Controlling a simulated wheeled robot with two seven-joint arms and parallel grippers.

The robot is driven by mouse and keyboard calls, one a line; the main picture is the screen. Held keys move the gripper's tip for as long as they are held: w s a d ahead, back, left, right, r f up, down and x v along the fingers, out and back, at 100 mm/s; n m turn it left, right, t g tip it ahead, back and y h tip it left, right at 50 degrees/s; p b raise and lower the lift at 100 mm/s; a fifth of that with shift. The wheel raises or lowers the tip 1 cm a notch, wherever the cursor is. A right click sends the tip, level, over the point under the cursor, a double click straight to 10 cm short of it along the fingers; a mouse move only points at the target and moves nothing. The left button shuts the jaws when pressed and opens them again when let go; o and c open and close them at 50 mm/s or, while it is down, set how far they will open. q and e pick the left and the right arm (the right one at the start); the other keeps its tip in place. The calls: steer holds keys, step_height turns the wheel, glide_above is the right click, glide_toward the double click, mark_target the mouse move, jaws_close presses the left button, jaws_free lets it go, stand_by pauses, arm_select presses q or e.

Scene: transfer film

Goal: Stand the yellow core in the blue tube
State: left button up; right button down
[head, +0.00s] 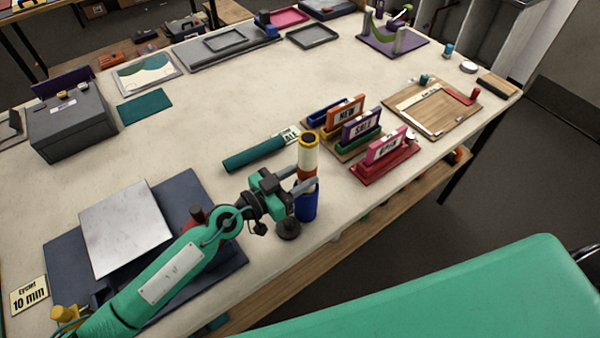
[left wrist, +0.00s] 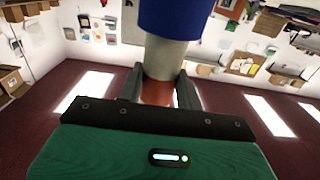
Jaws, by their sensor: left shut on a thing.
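The yellow core (head: 308,145) shows as a yellow rim around a dark hole, on top of a pale cylinder. It looks upright. The blue tube (head: 306,208) is directly below, in line with it, near the table's front edge. My left gripper (head: 307,182) is shut around the column, at a reddish band above the blue. In the left wrist view the gripper (left wrist: 157,92) has this reddish band between its fingers, with a pale section and the blue tube (left wrist: 178,18) above it in the picture. How deep the core sits in the tube is hidden. My right gripper is not in view.
A teal roll (head: 255,154) lies behind the column. Sign holders (head: 385,165) stand to its right, with a wooden board (head: 435,112) beyond. A dark mat (head: 180,190) with a light sheet (head: 125,228) lies left, under my arm. The middle of the table is clear.

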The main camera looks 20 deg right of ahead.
mark_target(300, 154)
arm_select(q)
steer(key=shift+f+b, duration=1.1)
steer(key=shift+f, duration=0.85)
steer(key=o, duration=1.1)
steer(key=shift+r, duration=0.1)
step_height(300, 154, up, 11)
steer(key=p, duration=0.9)
steer(key=shift+r, duration=0.2)
step_height(300, 154, up, 7)
steer(key=shift+r+p, duration=0.2)
steer(key=shift+p, duration=1.05)
steer(key=shift+r, duration=0.5)
